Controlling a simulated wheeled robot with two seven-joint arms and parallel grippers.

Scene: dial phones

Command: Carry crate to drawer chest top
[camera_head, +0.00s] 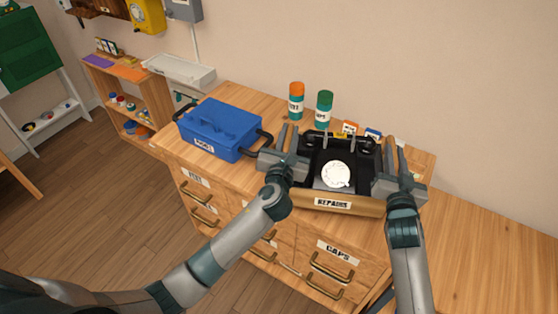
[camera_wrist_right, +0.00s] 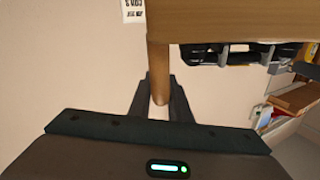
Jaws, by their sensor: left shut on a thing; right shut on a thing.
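The wooden crate (camera_head: 298,200), labelled REPAIRS, is at the front edge of the drawer chest (camera_head: 248,210) in the head view. A black dial phone (camera_head: 320,183) with a white dial is in it. My left gripper (camera_head: 290,140) is shut at the crate's left end; the exact grip is hidden. My right gripper (camera_head: 394,157) is shut at its right end. The right wrist view shows a wooden bar (camera_wrist_right: 158,75) of the crate between the right fingers (camera_wrist_right: 160,103). I cannot tell whether the crate touches the chest top.
A blue toolbox (camera_head: 213,128) stands left of the crate on the chest top. An orange-capped bottle (camera_head: 296,101), a green bottle (camera_head: 324,110) and small boxes (camera_head: 372,135) stand behind. A wooden surface (camera_head: 480,245) lies right, and a low shelf (camera_head: 147,102) left.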

